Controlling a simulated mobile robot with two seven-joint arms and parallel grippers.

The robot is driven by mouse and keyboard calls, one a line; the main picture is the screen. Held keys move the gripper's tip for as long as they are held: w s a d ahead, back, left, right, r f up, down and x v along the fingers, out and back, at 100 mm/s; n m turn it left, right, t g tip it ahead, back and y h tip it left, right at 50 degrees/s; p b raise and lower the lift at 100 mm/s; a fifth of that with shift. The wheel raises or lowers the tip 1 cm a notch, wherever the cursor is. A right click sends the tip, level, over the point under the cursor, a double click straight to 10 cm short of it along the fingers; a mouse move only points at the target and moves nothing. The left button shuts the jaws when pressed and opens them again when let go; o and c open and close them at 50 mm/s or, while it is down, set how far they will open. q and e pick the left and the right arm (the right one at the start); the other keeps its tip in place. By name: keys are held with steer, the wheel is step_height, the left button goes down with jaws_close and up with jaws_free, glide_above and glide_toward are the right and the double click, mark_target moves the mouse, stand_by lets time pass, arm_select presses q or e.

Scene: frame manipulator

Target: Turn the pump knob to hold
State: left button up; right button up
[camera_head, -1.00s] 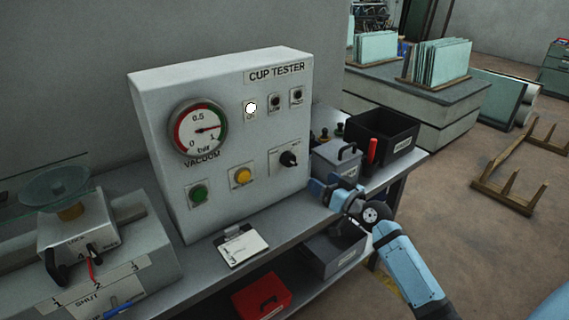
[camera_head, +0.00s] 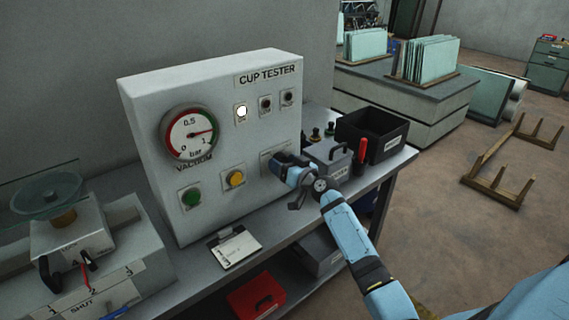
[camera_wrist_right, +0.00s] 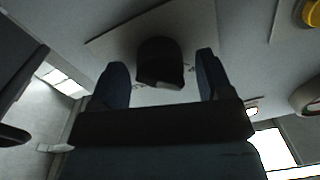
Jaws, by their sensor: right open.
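The pump knob (camera_wrist_right: 160,62) is black and sits on a pale plate on the front of the white cup tester (camera_head: 215,140). My right gripper (camera_head: 280,163) is at the panel's lower right. In the wrist view the right gripper (camera_wrist_right: 162,82) is open, with one finger on each side of the knob. I see gaps between knob and fingers. The plate's markings are mostly hidden. My left gripper is out of view.
Left of the knob are a yellow button (camera_head: 235,178) and a green button (camera_head: 190,197). The vacuum gauge (camera_head: 190,134) is above them. A white lamp (camera_head: 241,112) is lit. A grey box (camera_head: 328,155) and black bin (camera_head: 378,130) stand right of the tester.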

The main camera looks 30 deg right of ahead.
steer(key=c, duration=0.9)
